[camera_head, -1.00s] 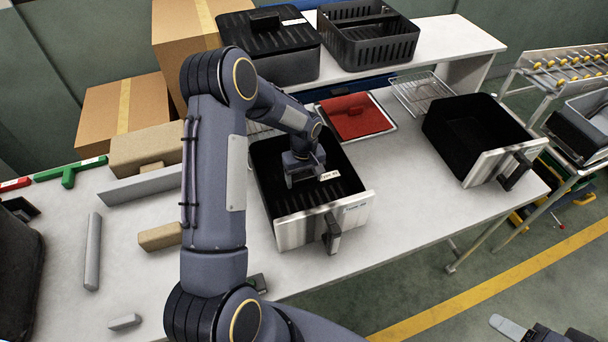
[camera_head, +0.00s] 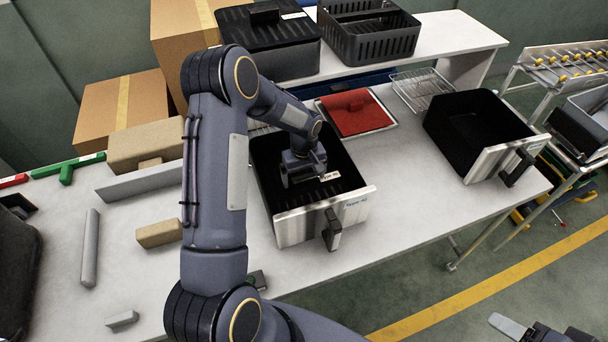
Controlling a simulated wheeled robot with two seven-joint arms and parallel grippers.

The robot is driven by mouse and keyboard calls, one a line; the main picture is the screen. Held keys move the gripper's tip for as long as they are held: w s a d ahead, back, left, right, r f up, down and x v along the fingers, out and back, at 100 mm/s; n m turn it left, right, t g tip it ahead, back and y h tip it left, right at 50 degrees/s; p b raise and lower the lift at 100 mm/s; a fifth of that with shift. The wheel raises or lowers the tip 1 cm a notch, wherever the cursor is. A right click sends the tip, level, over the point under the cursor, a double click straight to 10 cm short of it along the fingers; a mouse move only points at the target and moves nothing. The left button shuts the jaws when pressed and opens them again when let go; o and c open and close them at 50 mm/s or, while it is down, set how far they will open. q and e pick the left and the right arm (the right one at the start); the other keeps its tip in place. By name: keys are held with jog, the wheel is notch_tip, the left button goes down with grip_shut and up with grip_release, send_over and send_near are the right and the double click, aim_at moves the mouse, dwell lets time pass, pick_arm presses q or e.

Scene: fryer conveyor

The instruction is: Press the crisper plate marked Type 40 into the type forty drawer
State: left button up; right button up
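The type forty drawer (camera_head: 292,232) stands on the table, a black basket with a steel front, a dark handle and a small label on that front. The slotted black crisper plate (camera_head: 327,190) lies inside it, with a white label that appears to read Type 40. My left gripper (camera_head: 302,183) points down inside the drawer at the plate, close to the label. The plate hides its fingertips, and I cannot tell whether they hold anything. Whether the plate sits flat on the drawer floor is unclear. Part of my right arm's end (camera_head: 525,330) shows at the bottom right.
A second, empty black drawer (camera_head: 498,152) stands to the right. A red pad on a tray (camera_head: 357,113) and a wire rack (camera_head: 421,88) lie behind. Black baskets (camera_head: 368,36) stand on the raised shelf. Tan blocks and a grey bar (camera_head: 90,248) lie to the left.

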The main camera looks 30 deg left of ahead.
aim_at(304, 176)
pick_arm(q)
jog(key=shift+r, duration=0.2)
jog(key=shift+r+p, duration=0.7)
jog(key=shift+r, duration=0.1)
jog(key=s+d+r+m+t+h+b, duration=0.1)
jog(key=s+r, duration=0.2)
jog(key=r, duration=0.6)
jog(key=s+r+m+b, duration=0.1)
jog(key=s+r, duration=0.2)
jog(key=r, duration=0.6)
jog(key=s+d+r+m+t+h, duration=0.1)
jog(key=s+d+m+t, duration=0.1)
jog(key=s, duration=0.8)
jog(key=s+d+r+m+t+h, duration=0.1)
jog(key=s+d+m, duration=0.3)
jog(key=s, duration=0.7)
jog(key=d+r+t, duration=0.1)
jog(key=d, duration=0.1)
jog(key=shift+d+r+t+h, duration=0.25)
jog(key=shift+d+t+h, duration=0.05)
jog(key=shift+d+h, duration=0.1)
